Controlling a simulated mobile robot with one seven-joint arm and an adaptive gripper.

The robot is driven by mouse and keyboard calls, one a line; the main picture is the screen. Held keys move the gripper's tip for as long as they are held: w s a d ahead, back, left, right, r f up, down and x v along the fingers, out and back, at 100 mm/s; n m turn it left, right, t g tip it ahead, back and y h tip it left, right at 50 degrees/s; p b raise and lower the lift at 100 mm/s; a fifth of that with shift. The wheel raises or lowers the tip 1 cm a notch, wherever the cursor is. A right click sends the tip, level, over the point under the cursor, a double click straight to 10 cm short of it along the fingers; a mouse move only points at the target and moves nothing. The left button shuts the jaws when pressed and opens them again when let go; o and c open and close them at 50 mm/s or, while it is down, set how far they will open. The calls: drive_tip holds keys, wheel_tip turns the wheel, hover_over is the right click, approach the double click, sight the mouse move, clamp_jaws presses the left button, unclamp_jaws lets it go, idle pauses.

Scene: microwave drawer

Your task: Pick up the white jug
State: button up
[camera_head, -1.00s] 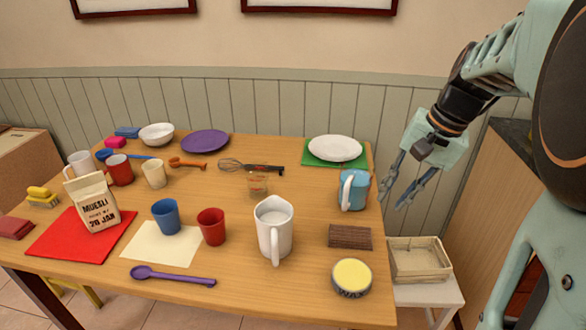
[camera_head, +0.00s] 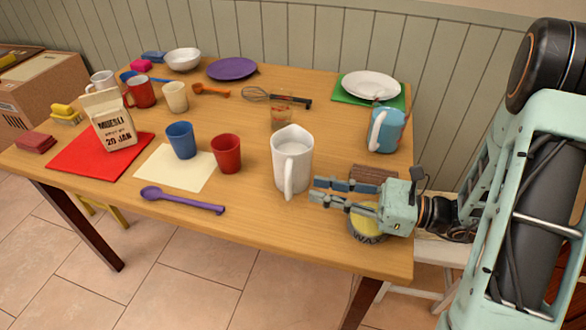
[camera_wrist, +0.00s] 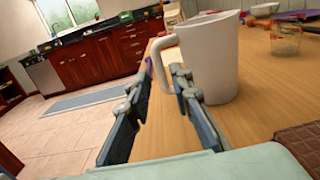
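The white jug (camera_head: 292,157) stands upright on the wooden table, right of the red cup, with its handle toward the table's front edge. In the wrist view the white jug (camera_wrist: 212,58) is just ahead, with its handle at the left. My gripper (camera_head: 314,190) is to the right of the jug, low over the table, with its fingers pointing left at the handle. In the wrist view my gripper (camera_wrist: 156,82) has its two fingers apart. The handle shows near the fingertips, with nothing held. Whether a fingertip touches the handle I cannot tell.
The wax tin (camera_head: 365,224) is partly hidden under my gripper. A brown woven block (camera_head: 374,174) lies just behind it. A blue jug (camera_head: 386,131) stands farther back. The red cup (camera_head: 227,153) and purple spoon (camera_head: 182,200) are to the left.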

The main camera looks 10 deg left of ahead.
sight(288, 196)
drive_tip(key=a, duration=0.4)
drive_tip(key=a+b, duration=0.1)
drive_tip(key=a, duration=0.2)
drive_tip(key=shift+w+a+r, duration=0.1)
drive_tip(key=shift+w+a, duration=0.1)
drive_tip(key=shift+a, duration=0.2)
drive_tip(key=shift+c, duration=0.6)
clamp_jaws()
